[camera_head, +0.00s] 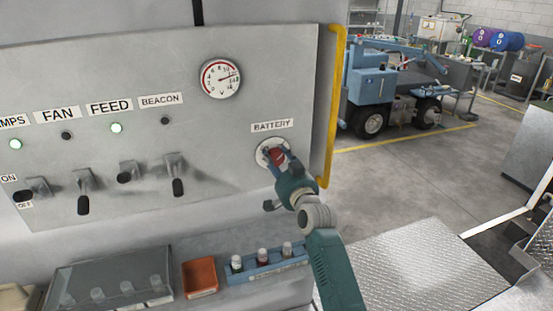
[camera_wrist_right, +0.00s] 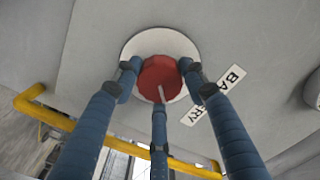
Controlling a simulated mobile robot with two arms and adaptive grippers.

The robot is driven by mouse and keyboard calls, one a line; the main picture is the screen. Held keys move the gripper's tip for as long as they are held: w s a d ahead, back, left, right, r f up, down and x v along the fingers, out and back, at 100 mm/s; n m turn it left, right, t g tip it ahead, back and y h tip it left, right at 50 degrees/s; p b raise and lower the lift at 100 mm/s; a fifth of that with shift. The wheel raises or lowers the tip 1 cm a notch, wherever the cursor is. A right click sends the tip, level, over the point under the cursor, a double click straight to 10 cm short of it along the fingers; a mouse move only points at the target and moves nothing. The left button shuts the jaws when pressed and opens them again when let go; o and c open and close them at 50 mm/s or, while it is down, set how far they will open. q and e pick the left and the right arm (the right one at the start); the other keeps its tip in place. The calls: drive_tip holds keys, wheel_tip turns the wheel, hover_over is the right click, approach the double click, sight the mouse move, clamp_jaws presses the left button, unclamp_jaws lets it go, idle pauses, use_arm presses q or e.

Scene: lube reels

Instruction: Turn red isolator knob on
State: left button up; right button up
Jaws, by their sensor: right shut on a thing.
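The red isolator knob (camera_head: 277,157) sits on a round white plate under the BATTERY label (camera_head: 272,126), at the right end of the grey panel. In the right wrist view the knob (camera_wrist_right: 160,79) is round and red with a pale line across its lower part. My right gripper (camera_head: 279,161) is at the knob, its blue fingers around it. In the right wrist view the fingers close on the knob's sides, with one finger below it. The fingers partly hide the knob in the head view. My left gripper is not in view.
A gauge (camera_head: 221,78) and several toggle switches are on the panel to the left. A yellow rail (camera_head: 333,105) runs down the panel's right edge. Below are an orange tray (camera_head: 200,277) and a blue rack (camera_head: 262,268) of small bottles. A blue vehicle (camera_head: 395,88) stands behind.

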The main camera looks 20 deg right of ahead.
drive_tip(key=shift+w+d+r, duration=0.1)
drive_tip(key=shift+d+r, duration=0.15)
drive_tip(key=shift+r, duration=0.45)
drive_tip(key=o, duration=1.2)
drive_tip(key=shift+c, duration=0.2)
drive_tip(key=shift+f, duration=0.3)
drive_tip(key=shift+s+f, duration=0.15)
drive_tip(key=shift+s, duration=0.55)
drive_tip(key=s, duration=1)
drive_tip(key=shift+s+d, duration=0.25)
drive_tip(key=shift+s, duration=0.15)
